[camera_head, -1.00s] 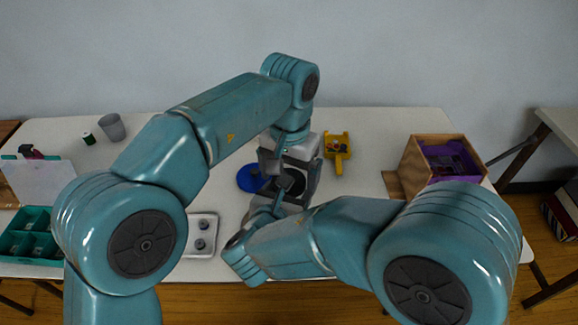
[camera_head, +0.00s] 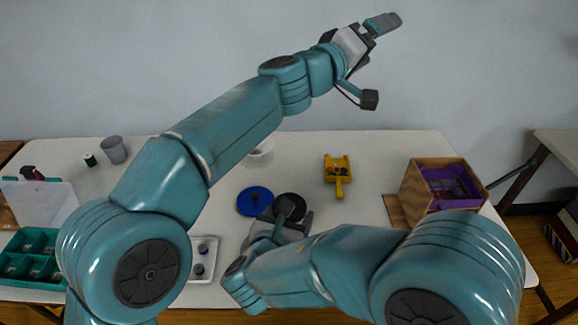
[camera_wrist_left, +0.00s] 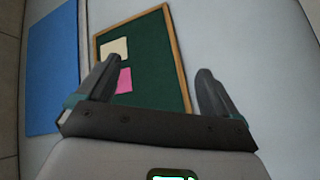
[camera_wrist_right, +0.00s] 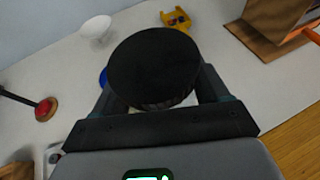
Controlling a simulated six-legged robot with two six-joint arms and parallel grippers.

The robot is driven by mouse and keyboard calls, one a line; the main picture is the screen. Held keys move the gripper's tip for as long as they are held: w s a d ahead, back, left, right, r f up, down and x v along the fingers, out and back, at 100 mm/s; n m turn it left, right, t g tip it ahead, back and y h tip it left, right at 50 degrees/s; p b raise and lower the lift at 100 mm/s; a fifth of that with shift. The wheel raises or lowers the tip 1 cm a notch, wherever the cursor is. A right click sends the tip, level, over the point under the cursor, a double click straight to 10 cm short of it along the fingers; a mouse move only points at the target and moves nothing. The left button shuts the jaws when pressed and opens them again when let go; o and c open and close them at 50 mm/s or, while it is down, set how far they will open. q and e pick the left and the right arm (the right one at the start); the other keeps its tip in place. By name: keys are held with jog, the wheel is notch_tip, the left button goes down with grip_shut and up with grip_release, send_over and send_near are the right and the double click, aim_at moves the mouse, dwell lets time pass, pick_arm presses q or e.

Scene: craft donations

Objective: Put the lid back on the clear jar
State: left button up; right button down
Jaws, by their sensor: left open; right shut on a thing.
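A round black lid (camera_head: 290,205) lies over the middle of the table, at my right gripper (camera_head: 278,226). In the right wrist view the lid (camera_wrist_right: 155,65) faces up and covers the top of the clear jar (camera_wrist_right: 165,103); only a sliver of the jar shows below it. I cannot tell if the lid is fully seated. My right gripper is shut on the jar, with its fingers around it under the lid. My left gripper (camera_head: 375,62) is open and empty, raised high above the table; its open fingers (camera_wrist_left: 158,75) face the wall.
A blue disc (camera_head: 255,201) lies left of the lid. A white bowl (camera_head: 262,153) and a yellow object (camera_head: 338,172) are behind. A wooden box (camera_head: 415,185) stands right, a white tray (camera_head: 203,274) front left, a grey cup (camera_head: 115,150) far left.

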pick_arm(q)
jog(key=s+d+f+m+g+h, duration=0.2)
jog(key=s+d+m+g, duration=0.2)
jog(key=s+g, duration=0.3)
jog(key=s+a+f+g+y, duration=0.3)
jog(key=s+f+g+y, duration=0.3)
jog(key=f, duration=0.3)
jog(key=a+f+n+y, duration=0.1)
jog(key=a+f+y, duration=0.2)
jog(key=a+y, duration=0.2)
jog(key=s+a+f+n+y, duration=0.1)
jog(key=a+f+y, duration=0.2)
jog(key=a, duration=0.7)
jog(key=shift+a+y, duration=0.3)
jog(key=shift+y, duration=0.7)
jog(key=shift+f, duration=0.15)
jog(key=shift+f, duration=3.9)
